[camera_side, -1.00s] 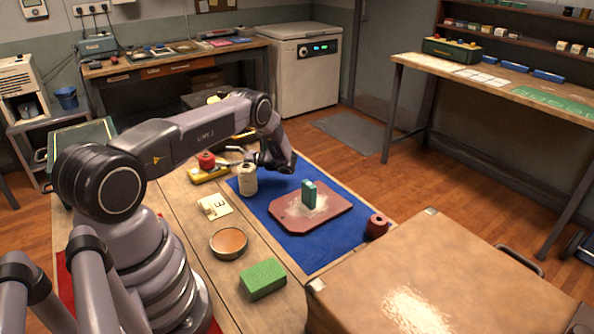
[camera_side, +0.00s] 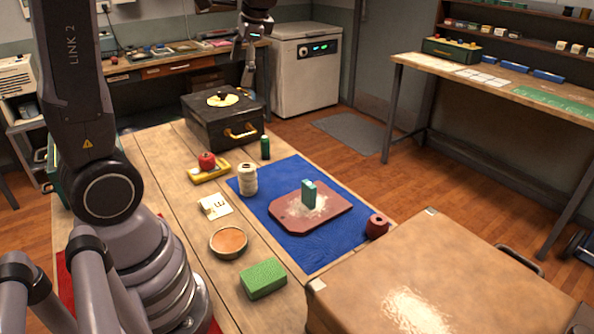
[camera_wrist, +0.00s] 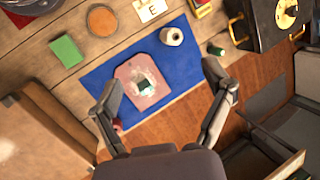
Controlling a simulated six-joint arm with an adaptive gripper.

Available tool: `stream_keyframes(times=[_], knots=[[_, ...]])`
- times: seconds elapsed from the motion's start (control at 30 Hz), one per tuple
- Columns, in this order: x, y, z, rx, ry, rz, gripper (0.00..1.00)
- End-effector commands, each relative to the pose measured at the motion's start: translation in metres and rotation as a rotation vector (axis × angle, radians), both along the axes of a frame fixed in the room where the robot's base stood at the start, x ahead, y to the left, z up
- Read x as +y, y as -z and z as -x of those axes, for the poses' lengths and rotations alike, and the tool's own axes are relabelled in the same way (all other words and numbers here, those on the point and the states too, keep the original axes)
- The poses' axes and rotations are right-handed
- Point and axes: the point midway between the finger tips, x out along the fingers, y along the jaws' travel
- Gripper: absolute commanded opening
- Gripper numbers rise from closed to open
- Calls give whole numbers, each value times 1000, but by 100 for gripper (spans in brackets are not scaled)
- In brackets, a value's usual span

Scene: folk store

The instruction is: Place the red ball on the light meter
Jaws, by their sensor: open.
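The red ball (camera_side: 207,160) rests on top of a low yellow device (camera_side: 209,174), which looks like the light meter, on the wooden bench left of the blue mat. In the wrist view the yellow device (camera_wrist: 203,9) is cut by the top edge, and little of the ball can be made out. My gripper (camera_side: 246,76) is raised high above the far end of the bench, well clear of the ball. In the wrist view my gripper (camera_wrist: 166,82) shows its fingers spread wide with nothing between them.
The blue mat (camera_side: 325,247) holds a reddish board (camera_side: 285,218) with a teal block (camera_side: 309,193), a cream spool (camera_side: 248,180) and a red spool (camera_side: 377,226). A black case (camera_side: 222,128) and a green bottle (camera_side: 265,147) stand behind. A green block (camera_side: 263,278) lies in front.

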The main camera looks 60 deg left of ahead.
Motion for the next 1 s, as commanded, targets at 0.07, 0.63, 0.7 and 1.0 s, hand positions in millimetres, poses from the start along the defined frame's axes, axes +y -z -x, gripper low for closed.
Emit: stream_keyframes(times=[0.07, 0.63, 0.7, 1.0], knots=[[-29, -16, 29, -141, -13, 66, 81], [-122, -16, 135, -638, -102, 423, 81], [-122, -16, 135, -638, -102, 423, 81], [-122, -16, 135, -637, -101, 421, 81]])
